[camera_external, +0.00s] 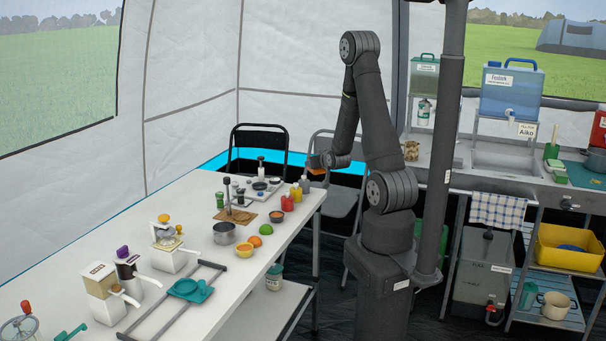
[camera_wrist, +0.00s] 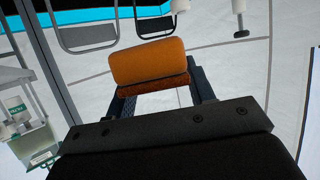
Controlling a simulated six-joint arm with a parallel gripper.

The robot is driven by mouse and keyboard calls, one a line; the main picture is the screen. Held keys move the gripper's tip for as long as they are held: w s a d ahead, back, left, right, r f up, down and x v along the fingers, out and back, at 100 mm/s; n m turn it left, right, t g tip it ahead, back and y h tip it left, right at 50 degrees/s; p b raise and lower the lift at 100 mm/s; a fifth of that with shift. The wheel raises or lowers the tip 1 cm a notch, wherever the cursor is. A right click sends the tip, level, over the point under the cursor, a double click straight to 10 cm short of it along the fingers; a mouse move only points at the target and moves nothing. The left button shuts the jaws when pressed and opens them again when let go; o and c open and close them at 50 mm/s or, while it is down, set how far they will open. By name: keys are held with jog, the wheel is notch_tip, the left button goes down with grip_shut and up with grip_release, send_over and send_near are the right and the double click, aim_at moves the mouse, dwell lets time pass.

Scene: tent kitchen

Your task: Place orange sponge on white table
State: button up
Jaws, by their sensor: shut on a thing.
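The orange sponge (camera_wrist: 148,61) is in the wrist view, an orange block with a darker brown-orange layer along one side. My gripper (camera_wrist: 155,95) is shut on it, with the dark fingers at either side. In the external view my gripper (camera_external: 318,163) is in the air by the far right end of the white table (camera_external: 190,205), and only a small orange bit of the sponge shows under it. The white table is long and bears many things.
Coffee grinders (camera_external: 103,293) stand at the left. A sink counter (camera_external: 510,165) is at the right.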

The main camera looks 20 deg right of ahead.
jog(key=shift+s+a+f, duration=0.1)
jog(key=shift+s+a, duration=0.25)
jog(key=shift+a, duration=0.3)
